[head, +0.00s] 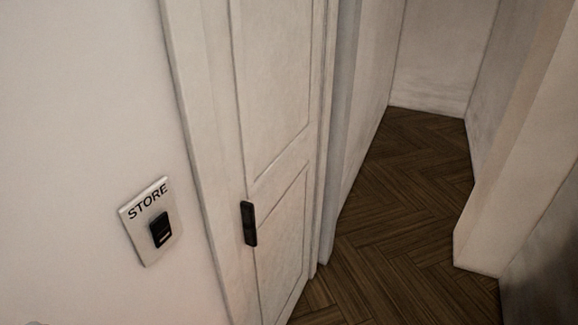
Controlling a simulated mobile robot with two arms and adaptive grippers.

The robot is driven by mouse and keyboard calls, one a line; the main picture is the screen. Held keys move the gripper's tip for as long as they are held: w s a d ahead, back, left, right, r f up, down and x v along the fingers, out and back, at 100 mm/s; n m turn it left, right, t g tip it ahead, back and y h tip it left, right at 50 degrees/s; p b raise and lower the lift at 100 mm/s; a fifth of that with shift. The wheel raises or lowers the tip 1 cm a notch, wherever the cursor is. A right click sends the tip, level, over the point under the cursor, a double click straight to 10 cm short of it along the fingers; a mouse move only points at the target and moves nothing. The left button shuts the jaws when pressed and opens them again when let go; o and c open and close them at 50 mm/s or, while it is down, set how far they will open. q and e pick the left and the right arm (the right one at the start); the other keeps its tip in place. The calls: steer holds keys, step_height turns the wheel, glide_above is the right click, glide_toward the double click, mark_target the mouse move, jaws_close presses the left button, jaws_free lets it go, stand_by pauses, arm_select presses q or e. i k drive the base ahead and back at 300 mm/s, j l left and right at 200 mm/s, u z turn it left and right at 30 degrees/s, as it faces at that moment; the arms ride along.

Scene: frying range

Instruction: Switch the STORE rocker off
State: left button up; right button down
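The STORE switch plate (139,212) is a pale plate on the white wall at the lower left of the head view, with "STORE" in dark letters at its top. A black rocker (161,230) is set in the plate below the lettering. A small light mark shows near the rocker's lower end. I cannot tell for sure which way the rocker is tilted.
A white panelled door (272,85) with a black handle (249,223) stands right of the plate. Beyond it, a herringbone wood floor (400,220) runs back between pale walls. A wall corner (500,200) juts in at the right.

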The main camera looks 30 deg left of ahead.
mark_target(160, 228)
steer(key=u, duration=1.65)
steer(key=k+l+z, duration=0.3)
steer(key=k+l, duration=0.45)
steer(key=k, duration=0.1)
